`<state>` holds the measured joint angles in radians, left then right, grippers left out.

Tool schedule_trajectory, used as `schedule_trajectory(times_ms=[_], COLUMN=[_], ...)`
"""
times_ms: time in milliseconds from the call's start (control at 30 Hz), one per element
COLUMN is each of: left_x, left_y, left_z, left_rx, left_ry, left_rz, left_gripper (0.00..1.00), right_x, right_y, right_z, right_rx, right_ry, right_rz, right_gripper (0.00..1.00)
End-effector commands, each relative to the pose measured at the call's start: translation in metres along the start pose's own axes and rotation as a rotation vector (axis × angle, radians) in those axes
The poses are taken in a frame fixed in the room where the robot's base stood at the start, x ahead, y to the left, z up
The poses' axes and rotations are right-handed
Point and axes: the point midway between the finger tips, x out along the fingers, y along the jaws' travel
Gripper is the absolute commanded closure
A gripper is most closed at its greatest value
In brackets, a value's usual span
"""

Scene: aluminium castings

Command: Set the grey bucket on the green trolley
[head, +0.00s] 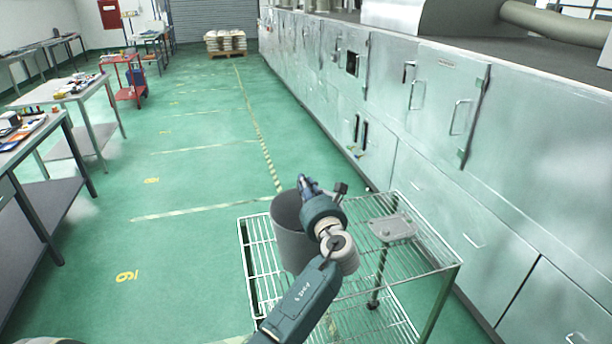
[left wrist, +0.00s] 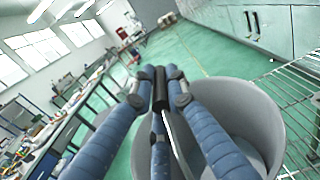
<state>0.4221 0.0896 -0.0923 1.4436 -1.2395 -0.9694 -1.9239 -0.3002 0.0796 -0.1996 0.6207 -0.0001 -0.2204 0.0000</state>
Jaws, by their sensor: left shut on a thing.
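The grey bucket (head: 289,236) is upright over the left part of the top wire shelf of the green trolley (head: 425,258) in the head view. My right gripper is not in view.
A flat grey casting (head: 393,228) lies on the trolley's top shelf, right of the bucket. A long row of metal cabinets (head: 430,130) stands behind the trolley. Workbenches (head: 62,90) and a red trolley (head: 128,92) stand at the left. The green floor between is clear.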

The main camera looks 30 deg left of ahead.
Motion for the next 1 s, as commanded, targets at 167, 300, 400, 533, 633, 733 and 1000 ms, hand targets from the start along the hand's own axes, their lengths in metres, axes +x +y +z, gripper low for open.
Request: schedule_trajectory(times_ms=[167, 300, 400, 533, 633, 733, 1000], left_x=[0.001, 0.0, 0.0, 0.0, 0.0, -0.003, -0.047], left_y=[-0.001, 0.0, 0.0, 0.0, 0.0, 0.0, -0.001], left_z=[0.007, -0.002, -0.002, -0.001, -0.001, -0.002, -0.004], left_rx=[-0.004, 0.0, 0.0, 0.0, 0.0, 0.0, -0.003], left_ry=[-0.014, -0.001, -0.001, -0.001, -0.001, -0.001, 0.0], left_rz=[-0.001, 0.0, 0.0, 0.0, 0.0, -0.001, -0.003], left_gripper=[1.0, 0.85, 0.68, 0.68, 0.68, 0.68, 0.68], right_x=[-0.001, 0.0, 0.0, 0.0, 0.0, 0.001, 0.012], right_y=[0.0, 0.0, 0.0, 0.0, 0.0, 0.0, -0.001], right_z=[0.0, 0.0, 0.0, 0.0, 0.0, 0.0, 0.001], right_rx=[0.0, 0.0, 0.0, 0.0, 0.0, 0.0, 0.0], right_ry=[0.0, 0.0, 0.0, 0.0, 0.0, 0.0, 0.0], right_rz=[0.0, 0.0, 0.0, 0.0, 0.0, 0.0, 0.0], right_gripper=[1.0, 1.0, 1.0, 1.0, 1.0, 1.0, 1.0])
